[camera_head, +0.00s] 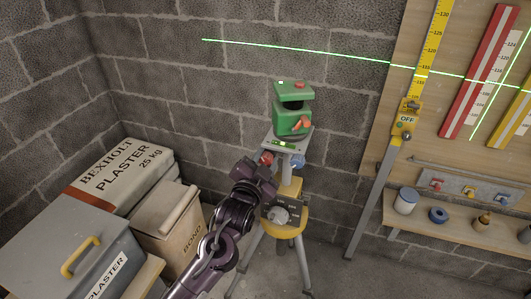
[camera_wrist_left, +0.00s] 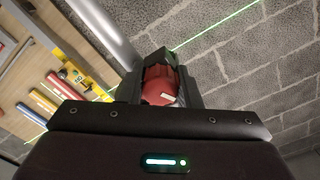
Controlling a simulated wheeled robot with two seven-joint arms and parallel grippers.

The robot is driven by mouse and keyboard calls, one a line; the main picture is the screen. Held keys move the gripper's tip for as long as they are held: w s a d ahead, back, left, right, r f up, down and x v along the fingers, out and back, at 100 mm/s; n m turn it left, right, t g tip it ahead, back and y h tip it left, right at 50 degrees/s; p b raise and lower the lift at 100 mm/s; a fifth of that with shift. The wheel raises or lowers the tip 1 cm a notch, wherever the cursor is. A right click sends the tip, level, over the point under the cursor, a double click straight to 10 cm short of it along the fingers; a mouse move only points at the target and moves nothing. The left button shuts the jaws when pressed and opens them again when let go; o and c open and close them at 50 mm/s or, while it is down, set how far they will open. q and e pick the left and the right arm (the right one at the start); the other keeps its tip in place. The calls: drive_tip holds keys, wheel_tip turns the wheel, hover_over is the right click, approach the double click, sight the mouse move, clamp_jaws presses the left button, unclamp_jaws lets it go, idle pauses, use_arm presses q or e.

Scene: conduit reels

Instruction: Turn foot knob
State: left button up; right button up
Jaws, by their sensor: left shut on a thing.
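A green laser level (camera_head: 293,110) stands on a grey levelling plate (camera_head: 287,139) on top of a tripod (camera_head: 303,255). A red foot knob (camera_head: 267,157) is under the plate's left side and a blue foot knob (camera_head: 298,161) under its right side. My left gripper (camera_head: 264,166) reaches up from below and is shut on the red knob. In the left wrist view the red knob (camera_wrist_left: 158,86) sits between the dark fingers (camera_wrist_left: 160,80), with a pale mark on its face. My right gripper is not in view.
A yellow measuring staff (camera_head: 433,50) leans at right beside a wooden board and shelf (camera_head: 460,235). A green laser line (camera_head: 300,51) slopes down rightward across the wall.

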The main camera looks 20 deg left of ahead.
use_arm(q)
drive_tip(key=shift+m+p, duration=0.35)
drive_tip(key=shift+m, duration=0.25)
drive_tip(key=o, duration=1)
drive_tip(key=shift+c, duration=0.2)
drive_tip(key=s+b, duration=0.1)
drive_tip(key=s, duration=0.6)
drive_tip(key=shift+s, duration=0.4)
drive_tip(key=shift+a, duration=0.1)
